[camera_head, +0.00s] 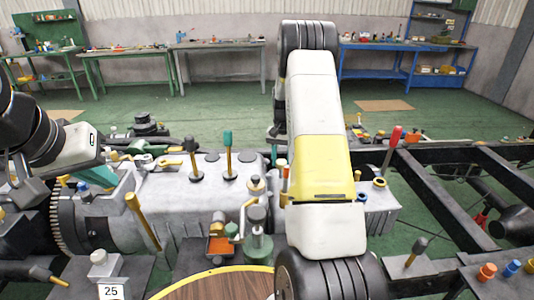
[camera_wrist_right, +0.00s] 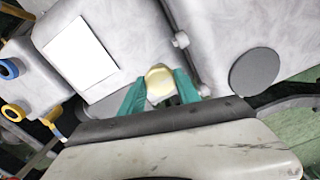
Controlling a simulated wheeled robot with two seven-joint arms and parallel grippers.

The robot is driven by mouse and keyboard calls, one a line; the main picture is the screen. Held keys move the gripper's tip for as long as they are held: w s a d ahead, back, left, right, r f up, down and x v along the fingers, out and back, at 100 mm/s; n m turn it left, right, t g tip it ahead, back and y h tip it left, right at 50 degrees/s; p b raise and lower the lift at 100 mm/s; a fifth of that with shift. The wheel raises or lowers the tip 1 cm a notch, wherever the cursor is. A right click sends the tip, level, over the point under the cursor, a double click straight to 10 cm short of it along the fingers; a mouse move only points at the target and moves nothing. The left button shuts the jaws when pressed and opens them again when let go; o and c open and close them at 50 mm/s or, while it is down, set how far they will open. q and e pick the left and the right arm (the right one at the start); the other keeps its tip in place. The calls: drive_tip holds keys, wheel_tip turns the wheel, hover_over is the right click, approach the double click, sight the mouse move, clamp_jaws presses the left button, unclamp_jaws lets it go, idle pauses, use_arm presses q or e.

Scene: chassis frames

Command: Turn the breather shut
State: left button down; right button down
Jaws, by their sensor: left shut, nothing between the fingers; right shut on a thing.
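The breather (camera_wrist_right: 159,82) shows in the right wrist view as a round cream cap on the grey housing (camera_wrist_right: 212,32). My right gripper (camera_wrist_right: 160,92) is shut on it, with one green finger on each side. How far the cap is turned cannot be told. In the head view my right arm covers most of this spot; only a sliver of a green finger (camera_head: 274,156) shows beside the arm. My left gripper (camera_head: 104,180) is at the left, over the housing's left end, with its green fingers shut and empty.
Yellow-stemmed levers (camera_head: 228,155) stand on the housing. A green-based part with a grey cylinder (camera_head: 257,216) stands in front. A round wooden top (camera_head: 215,286) is at the bottom. Black chassis rails (camera_head: 445,200) run right. Workbenches (camera_head: 376,58) line the back wall.

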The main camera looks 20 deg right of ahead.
sight(282, 162)
drive_tip(key=c, duration=0.9)
unclamp_jaws()
drive_tip(key=shift+r, duration=0.1)
wheel_tip(282, 162, up, 8)
drive_tip(key=shift+f, duration=0.15)
